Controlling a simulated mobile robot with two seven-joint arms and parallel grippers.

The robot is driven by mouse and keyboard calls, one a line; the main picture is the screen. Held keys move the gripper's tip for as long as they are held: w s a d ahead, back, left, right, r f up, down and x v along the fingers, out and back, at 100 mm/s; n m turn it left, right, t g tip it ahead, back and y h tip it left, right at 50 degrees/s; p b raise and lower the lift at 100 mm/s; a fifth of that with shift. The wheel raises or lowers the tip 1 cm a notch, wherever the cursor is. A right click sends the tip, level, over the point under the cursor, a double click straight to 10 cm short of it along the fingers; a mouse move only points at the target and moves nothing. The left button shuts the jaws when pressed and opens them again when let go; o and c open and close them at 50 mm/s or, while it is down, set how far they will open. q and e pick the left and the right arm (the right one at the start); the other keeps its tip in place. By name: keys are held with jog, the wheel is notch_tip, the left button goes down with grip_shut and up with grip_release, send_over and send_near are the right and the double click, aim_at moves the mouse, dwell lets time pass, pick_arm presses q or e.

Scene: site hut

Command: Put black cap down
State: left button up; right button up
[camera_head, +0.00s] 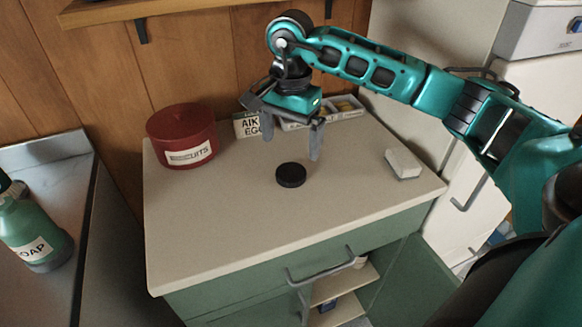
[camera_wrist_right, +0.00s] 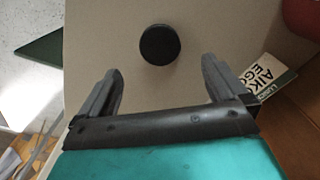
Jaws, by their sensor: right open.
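The black cap (camera_head: 291,175) is a round, flat, dark disc that lies on the cream top of the green cabinet (camera_head: 230,220). It also shows in the right wrist view (camera_wrist_right: 160,44), beyond the fingertips and between their lines. My right gripper (camera_head: 290,147) is open and empty, above the cabinet top, with its fingers pointing down. In the right wrist view my two grey fingers (camera_wrist_right: 162,75) are wide apart, with bare cabinet top between them. The cap touches neither finger. My left gripper is not in view.
A dark red tin (camera_head: 182,137) stands at the back left of the top. A labelled box (camera_head: 246,125) and a tray (camera_head: 350,112) are behind my gripper. A white block (camera_head: 403,164) lies at the right. A soap bottle (camera_head: 35,232) stands far left. The front is clear.

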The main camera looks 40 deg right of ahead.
aim_at(291, 172)
jog(key=m, duration=0.4)
jog(key=shift+s+p, duration=0.1)
jog(key=shift+p, duration=0.2)
jog(key=m, duration=0.3)
jog(key=shift+s+f, duration=0.1)
jog(key=f, duration=0.7)
jog(key=shift+w+d+f+p, duration=0.1)
jog(key=shift+w+f+p, duration=0.15)
jog(key=shift+f+p, duration=0.1)
jog(key=shift+r, duration=0.1)
jog(key=shift+c, duration=0.2)
jog(key=c, duration=1.2)
jog(key=shift+o, duration=0.2)
jog(key=shift+r, duration=0.15)
